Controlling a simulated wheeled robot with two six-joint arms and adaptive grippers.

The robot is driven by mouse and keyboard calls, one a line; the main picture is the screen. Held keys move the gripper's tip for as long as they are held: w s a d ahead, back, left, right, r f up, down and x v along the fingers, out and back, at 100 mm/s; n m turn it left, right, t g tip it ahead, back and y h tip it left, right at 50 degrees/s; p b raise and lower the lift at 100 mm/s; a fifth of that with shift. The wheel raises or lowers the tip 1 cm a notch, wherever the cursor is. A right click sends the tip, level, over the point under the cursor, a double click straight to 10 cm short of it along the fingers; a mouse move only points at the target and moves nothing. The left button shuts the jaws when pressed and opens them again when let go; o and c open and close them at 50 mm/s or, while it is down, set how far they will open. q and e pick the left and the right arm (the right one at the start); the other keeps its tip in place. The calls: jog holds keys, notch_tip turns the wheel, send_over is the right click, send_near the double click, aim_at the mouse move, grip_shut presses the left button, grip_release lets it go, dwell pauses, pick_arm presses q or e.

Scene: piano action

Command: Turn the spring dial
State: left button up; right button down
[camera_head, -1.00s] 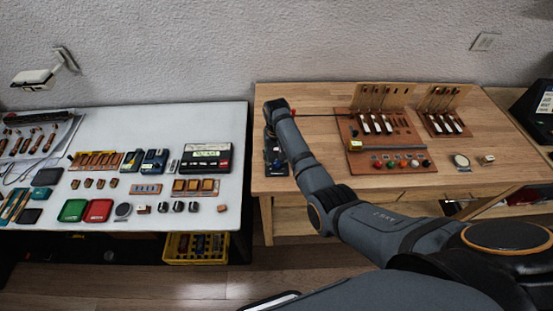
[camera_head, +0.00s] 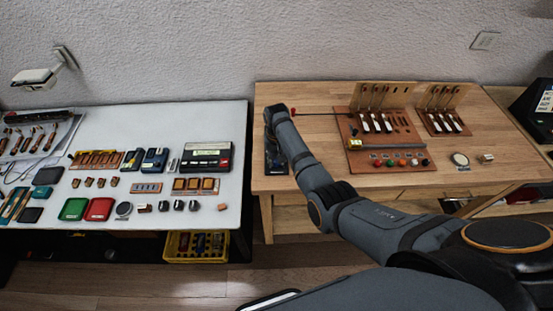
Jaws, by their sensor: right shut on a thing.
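My right arm reaches from the lower right to the left end of the wooden table. Its gripper (camera_head: 275,150) points down there, over a dark blue thing, and is small and mostly hidden behind my own arm. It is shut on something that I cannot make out. A thin dark rod with a red end (camera_head: 293,112) lies beside my wrist. I cannot tell which thing is the spring dial. A brown board (camera_head: 356,128) carries levers and a row of coloured knobs (camera_head: 401,162). A round pale disc (camera_head: 460,159) sits to its right. My left gripper is out of view.
The wooden table (camera_head: 330,178) has clear room around the brown board. A second board with levers (camera_head: 441,121) stands to the right. The white table (camera_head: 105,123) at left holds many small parts and a black device (camera_head: 207,158). A yellow crate (camera_head: 195,247) sits below it.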

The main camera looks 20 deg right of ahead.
aim_at(276, 161)
jog(key=shift+r+m+p, duration=0.25)
jog(key=shift+m+p, duration=0.1)
jog(key=shift+m, duration=0.15)
jog(key=shift+w+f+m, duration=0.1)
jog(key=shift+f+m, duration=0.1)
jog(key=shift+m, duration=0.4)
jog(key=c, duration=1)
grip_release()
jog(key=shift+c, duration=0.2)
notch_tip(276, 161, up, 12)
